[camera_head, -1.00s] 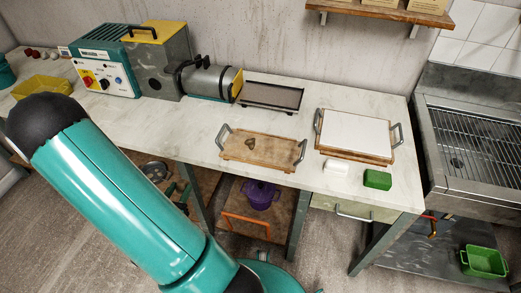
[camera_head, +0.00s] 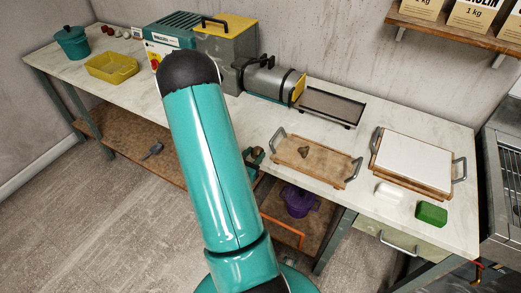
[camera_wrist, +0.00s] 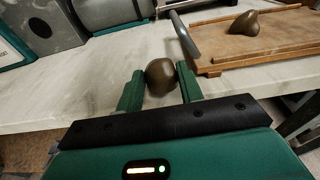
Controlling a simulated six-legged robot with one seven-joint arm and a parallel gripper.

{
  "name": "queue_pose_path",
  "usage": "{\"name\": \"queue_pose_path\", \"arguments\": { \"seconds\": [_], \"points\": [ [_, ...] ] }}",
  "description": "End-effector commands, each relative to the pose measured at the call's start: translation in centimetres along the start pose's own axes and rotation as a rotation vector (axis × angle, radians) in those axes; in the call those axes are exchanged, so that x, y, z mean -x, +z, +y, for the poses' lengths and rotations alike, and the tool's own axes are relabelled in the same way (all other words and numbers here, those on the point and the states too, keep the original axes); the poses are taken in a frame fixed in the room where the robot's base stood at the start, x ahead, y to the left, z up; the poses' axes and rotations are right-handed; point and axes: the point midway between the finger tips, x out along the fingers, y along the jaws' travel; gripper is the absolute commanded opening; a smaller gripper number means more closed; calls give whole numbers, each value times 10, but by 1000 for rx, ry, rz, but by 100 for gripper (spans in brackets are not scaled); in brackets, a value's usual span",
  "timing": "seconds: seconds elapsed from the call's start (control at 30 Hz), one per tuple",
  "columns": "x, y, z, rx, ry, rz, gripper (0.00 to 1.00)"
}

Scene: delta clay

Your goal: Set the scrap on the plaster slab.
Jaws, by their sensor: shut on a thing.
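My gripper (camera_wrist: 160,88) is shut on a brown rounded clay scrap (camera_wrist: 161,74), held between its two green fingers over the front part of the bench. The held scrap also shows small beside my arm in the head view (camera_head: 257,149), where the gripper is mostly hidden. The white plaster slab (camera_head: 415,158) lies flat on a wooden board with metal handles at the right of the bench, bare on top. It is well to the right of my gripper. A second brown lump (camera_head: 303,151) sits on a wooden handled tray (camera_head: 330,164) between them; it also shows in the wrist view (camera_wrist: 244,23).
A white block (camera_head: 388,192) and a green block (camera_head: 431,213) lie in front of the slab. A dark flat tray (camera_head: 331,104) and a grey cylindrical machine (camera_head: 268,79) stand at the back. A shelf (camera_head: 455,38) hangs above right.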

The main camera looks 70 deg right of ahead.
Motion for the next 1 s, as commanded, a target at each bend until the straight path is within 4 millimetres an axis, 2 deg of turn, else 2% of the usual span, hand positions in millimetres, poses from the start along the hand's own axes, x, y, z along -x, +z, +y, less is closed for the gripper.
{"name": "queue_pose_path", "arguments": {
  "seconds": [0.17, 0.33, 0.43, 0.8, 0.83, 0.87, 1.0],
  "points": [
    [-19, 3, -1, 0, -4, -2, 13],
    [-50, 8, 0, -1, -5, -2, 13],
    [-48, -6, 1, 3, -1, 1, 13],
    [-48, -10, 2, 2, 0, 0, 13],
    [-48, -10, 2, 1, 0, 0, 39],
    [-48, -10, 2, 1, -1, 0, 45],
    [-48, -10, 2, 1, -1, 0, 46]
  ]
}}
